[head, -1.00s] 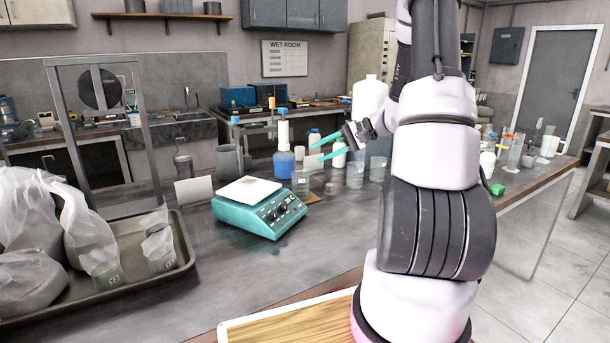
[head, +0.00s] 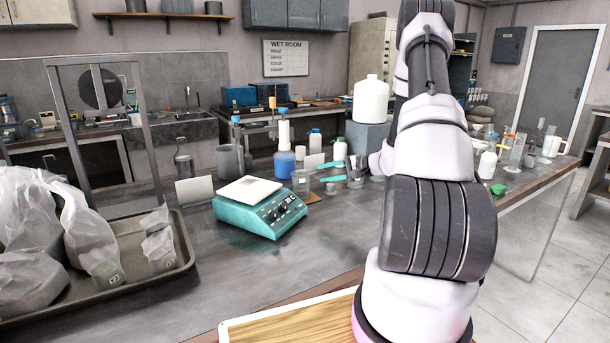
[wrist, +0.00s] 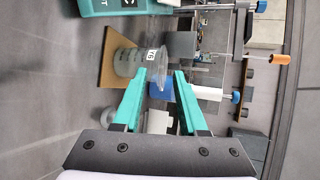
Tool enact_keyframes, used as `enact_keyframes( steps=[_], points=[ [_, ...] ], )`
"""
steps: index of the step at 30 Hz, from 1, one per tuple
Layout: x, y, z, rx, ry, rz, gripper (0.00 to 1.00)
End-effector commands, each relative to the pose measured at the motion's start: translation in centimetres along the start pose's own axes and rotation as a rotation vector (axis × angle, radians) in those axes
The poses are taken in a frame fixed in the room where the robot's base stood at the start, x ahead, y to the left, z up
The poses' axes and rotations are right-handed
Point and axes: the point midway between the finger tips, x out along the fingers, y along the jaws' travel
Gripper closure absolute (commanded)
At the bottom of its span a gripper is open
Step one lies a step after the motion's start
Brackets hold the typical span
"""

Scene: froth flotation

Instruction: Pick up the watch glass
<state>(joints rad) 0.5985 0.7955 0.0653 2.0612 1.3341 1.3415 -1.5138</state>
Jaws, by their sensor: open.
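My gripper (wrist: 160,73) is open with teal fingers. In the wrist view the disc appears between and beyond the fingertips. In the head view my gripper (head: 320,174) points left toward the beaker's top. Nothing is held.
The teal balance (head: 258,212) stands left of the beaker. A blue-filled bottle (head: 284,164) stands behind it, and other glassware is close by. A tray (head: 185,250) with bagged samples is at the left. The bench front between tray and my arm is clear.

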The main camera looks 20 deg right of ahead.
Motion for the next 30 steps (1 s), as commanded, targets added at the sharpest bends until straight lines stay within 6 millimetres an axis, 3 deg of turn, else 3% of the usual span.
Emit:
enact_keyframes(
  steps=[8, 15, 16, 19, 30],
  points=[
    [4.1, 0.1, -0.3, 0.0, -0.003, 0.0, 0.58],
    [4.5, 0.1, -0.3, 0.0, -0.002, 0.0, 0.58],
    [4.5, 0.1, -0.3, 0.0, -0.002, 0.0, 0.62],
    [4.5, 0.1, -0.3, 0.0, -0.002, 0.0, 1.0],
    [4.4, 0.0, -0.3, -0.001, -0.002, 0.0, 1.0]
  ],
)
